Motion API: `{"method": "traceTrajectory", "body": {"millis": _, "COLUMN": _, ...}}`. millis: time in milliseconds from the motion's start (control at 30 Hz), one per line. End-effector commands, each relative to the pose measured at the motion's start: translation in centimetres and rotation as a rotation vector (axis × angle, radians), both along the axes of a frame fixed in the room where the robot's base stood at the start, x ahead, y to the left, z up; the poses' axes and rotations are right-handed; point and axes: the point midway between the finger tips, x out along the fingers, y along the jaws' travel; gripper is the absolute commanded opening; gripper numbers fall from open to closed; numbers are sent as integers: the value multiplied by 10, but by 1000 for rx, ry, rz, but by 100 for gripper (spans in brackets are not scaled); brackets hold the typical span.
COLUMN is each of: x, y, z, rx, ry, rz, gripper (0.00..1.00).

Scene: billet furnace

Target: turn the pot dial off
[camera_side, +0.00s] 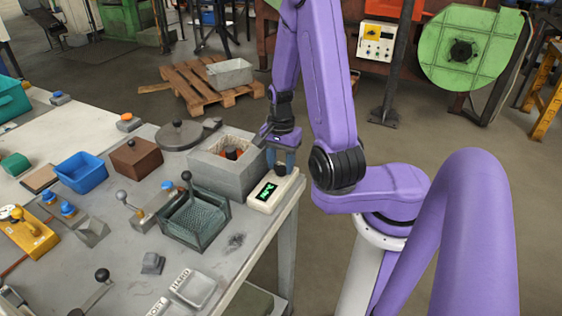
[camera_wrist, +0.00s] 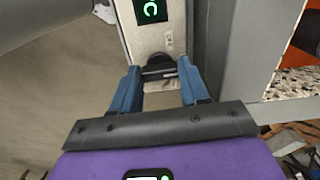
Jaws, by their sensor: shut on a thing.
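The white controller box (camera_side: 268,192) with a green lit display stands at the table's right edge, beside the grey melting pot (camera_side: 222,180). In the wrist view the controller (camera_wrist: 150,35) runs up from between my fingers, and part of a green character shows on its display. A dark dial (camera_wrist: 158,70) sits at its near end, between the blue fingertips. My gripper (camera_side: 283,163) points down at that end of the controller and is shut on the dial. In the side view the fingers mostly hide the dial. The dial's exact pointer position cannot be read.
Orange-glowing contents (camera_side: 232,153) show in the pot, close left of my gripper. A round dark lid (camera_side: 182,135) lies behind it. A dark green basket (camera_side: 195,218), a brown block (camera_side: 136,158) and a blue bin (camera_side: 80,172) crowd the table. Open floor lies right of the edge.

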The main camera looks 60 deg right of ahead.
Motion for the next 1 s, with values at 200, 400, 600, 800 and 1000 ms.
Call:
{"method": "traceTrajectory", "body": {"millis": 200, "x": 0, "y": 0, "z": 0, "rx": 1, "ry": 1, "rz": 129, "gripper": 14}}
{"method": "traceTrajectory", "body": {"millis": 400, "x": -1, "y": 0, "z": 1, "rx": 1, "ry": 1, "rz": 309, "gripper": 14}}
{"method": "traceTrajectory", "body": {"millis": 600, "x": -1, "y": 0, "z": 1, "rx": 0, "ry": 0, "rz": 500, "gripper": 14}}
{"method": "traceTrajectory", "body": {"millis": 800, "x": -1, "y": 0, "z": 1, "rx": 1, "ry": 0, "rz": 681, "gripper": 14}}
{"method": "traceTrajectory", "body": {"millis": 1000, "x": -1, "y": 0, "z": 1, "rx": 0, "ry": 0, "rz": 833, "gripper": 14}}
